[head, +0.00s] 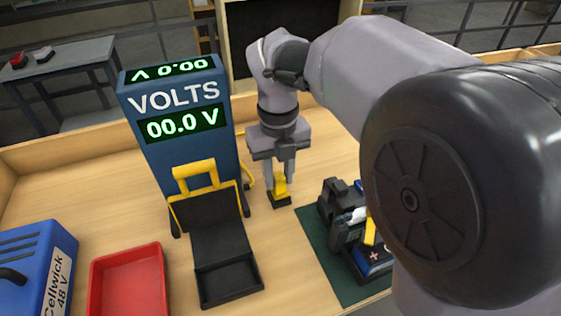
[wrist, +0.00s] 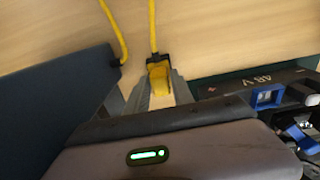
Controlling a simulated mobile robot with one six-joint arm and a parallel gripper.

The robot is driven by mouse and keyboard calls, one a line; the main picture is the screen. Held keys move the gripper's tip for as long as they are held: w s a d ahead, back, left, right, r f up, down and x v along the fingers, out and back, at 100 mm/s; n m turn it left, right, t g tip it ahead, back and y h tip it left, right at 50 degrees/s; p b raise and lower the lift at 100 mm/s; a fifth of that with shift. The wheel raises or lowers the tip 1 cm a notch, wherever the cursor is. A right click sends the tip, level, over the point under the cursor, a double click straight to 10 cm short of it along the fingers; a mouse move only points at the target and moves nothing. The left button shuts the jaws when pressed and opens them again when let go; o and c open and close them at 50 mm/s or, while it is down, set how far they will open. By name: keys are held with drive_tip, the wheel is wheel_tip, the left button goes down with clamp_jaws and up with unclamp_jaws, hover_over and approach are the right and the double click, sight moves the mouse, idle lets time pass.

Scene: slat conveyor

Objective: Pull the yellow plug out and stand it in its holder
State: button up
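The yellow plug (head: 281,186) stands low over the table, right of the blue volt meter (head: 185,150). A small black base (head: 279,201) shows at its foot; I cannot tell how far it sits in it. In the wrist view the plug (wrist: 160,80) lies between the fingertips, with a black end and a yellow cable (wrist: 153,25) leading up. My gripper (head: 279,176) points down with one finger on each side of the plug. In the wrist view my gripper (wrist: 159,84) has its tips close against the plug's sides; whether they press on it is not clear.
A battery unit (head: 375,262) with black parts is on a green mat (head: 318,250) to the right. A black stand (head: 228,258) is in front of the meter. A red tray (head: 128,285) and blue Cellwick box (head: 35,265) are at the left. Bare table lies behind the mat.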

drive_tip(key=shift+o, duration=1.3)
wheel_tip(320, 180, up, 18)
drive_tip(key=p, duration=0.8)
drive_tip(key=shift+f+p, duration=0.2)
drive_tip(key=shift+p, duration=0.1)
